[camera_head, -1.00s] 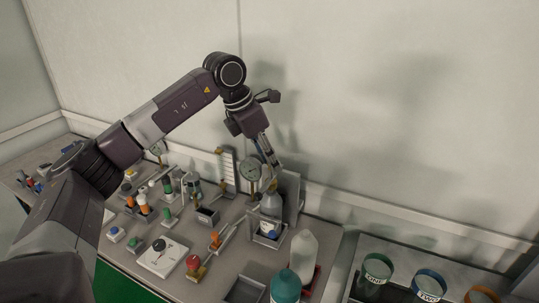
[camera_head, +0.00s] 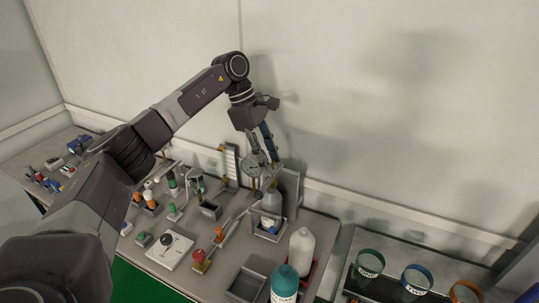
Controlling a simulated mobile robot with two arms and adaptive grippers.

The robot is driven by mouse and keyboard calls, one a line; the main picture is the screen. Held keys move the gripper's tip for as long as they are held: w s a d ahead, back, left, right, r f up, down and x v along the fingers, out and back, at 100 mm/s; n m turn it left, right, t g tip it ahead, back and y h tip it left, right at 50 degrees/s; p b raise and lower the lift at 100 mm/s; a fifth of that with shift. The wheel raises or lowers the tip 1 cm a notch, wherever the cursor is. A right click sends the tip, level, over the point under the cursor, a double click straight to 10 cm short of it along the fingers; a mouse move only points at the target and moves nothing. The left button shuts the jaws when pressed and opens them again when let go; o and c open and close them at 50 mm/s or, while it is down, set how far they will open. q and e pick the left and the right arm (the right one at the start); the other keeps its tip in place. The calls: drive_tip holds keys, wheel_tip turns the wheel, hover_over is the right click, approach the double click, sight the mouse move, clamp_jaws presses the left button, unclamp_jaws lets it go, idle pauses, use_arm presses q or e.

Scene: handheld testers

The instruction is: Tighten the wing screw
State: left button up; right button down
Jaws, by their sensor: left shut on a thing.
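My left gripper (camera_head: 270,158) reaches down from above to the back of the bench, just right of a round dial gauge (camera_head: 253,164). Its fingers are shut on a small part, which I take to be the wing screw; the fingers and the small scale hide its shape. A clear bottle (camera_head: 271,202) in a metal holder stands just below the fingertips, in front of a grey upright plate (camera_head: 291,188). My right gripper is out of view.
The bench (camera_head: 228,258) is crowded. A white bottle (camera_head: 301,250) and a teal bottle (camera_head: 284,284) stand at the front right, beside an empty grey tray (camera_head: 247,285). A white scale plate (camera_head: 231,163) stands left of the gauge. Labelled rings (camera_head: 369,263) sit on another table at right.

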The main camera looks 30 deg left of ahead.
use_arm(q)
drive_tip(key=shift+w+r+m, duration=0.1)
drive_tip(key=shift+m, duration=0.5)
drive_tip(key=o, duration=1.2)
drive_tip(key=v, duration=1.2)
drive_tip(key=shift+w, duration=0.15)
drive_tip(key=shift+a, duration=0.15)
